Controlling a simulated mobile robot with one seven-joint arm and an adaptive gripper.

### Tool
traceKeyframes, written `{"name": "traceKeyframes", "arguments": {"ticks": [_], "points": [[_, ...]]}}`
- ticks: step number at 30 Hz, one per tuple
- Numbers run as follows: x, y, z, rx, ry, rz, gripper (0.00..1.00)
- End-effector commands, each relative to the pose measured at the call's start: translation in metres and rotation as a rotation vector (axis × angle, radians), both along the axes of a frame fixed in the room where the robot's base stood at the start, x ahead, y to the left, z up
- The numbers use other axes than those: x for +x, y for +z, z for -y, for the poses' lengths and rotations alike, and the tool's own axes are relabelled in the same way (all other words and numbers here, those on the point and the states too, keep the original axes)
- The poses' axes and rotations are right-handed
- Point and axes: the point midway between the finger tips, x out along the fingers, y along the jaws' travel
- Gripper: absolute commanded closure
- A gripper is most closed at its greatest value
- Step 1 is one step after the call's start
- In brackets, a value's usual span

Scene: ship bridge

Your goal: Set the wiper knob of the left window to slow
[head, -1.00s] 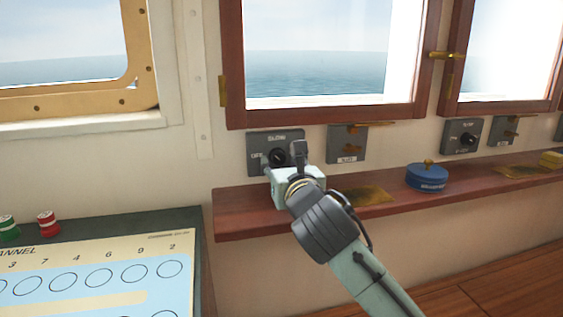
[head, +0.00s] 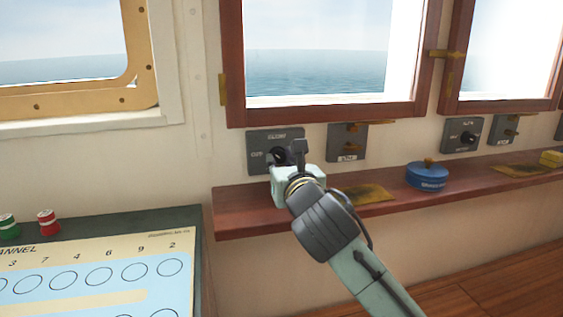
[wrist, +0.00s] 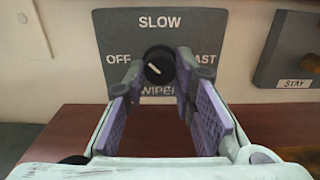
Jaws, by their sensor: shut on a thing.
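The wiper knob (wrist: 157,66) is a round black knob on a grey plate (wrist: 118,30) below the left wooden-framed window (head: 318,112). The plate reads SLOW at the top, OFF at the left, FAST at the right and WIPER below. A short pale mark slants across the knob's face, from upper left to lower right; which end points is not clear. My gripper (wrist: 157,72) is shut on the knob, with a purple-padded finger on each side. In the head view, my gripper (head: 288,157) partly hides the plate and knob.
A wooden shelf (head: 235,212) runs just under the plate. A grey STAY plate (head: 340,137) is close on the right. On the shelf are a brass plate (head: 368,194) and a blue round pot (head: 427,177). A chart desk (head: 170,241) stands at lower left.

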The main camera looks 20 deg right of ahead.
Motion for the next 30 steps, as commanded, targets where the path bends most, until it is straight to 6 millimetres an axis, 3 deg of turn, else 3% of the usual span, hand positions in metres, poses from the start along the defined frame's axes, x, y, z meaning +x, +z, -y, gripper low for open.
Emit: {"name": "traceKeyframes", "arguments": {"ticks": [8,30], "points": [[0.0001,-0.0011,-0.0003,0.099,0.001,0.001,1.0],[0.0004,0.0002,-0.0012,0.675,0.001,0.004,1.0]]}}
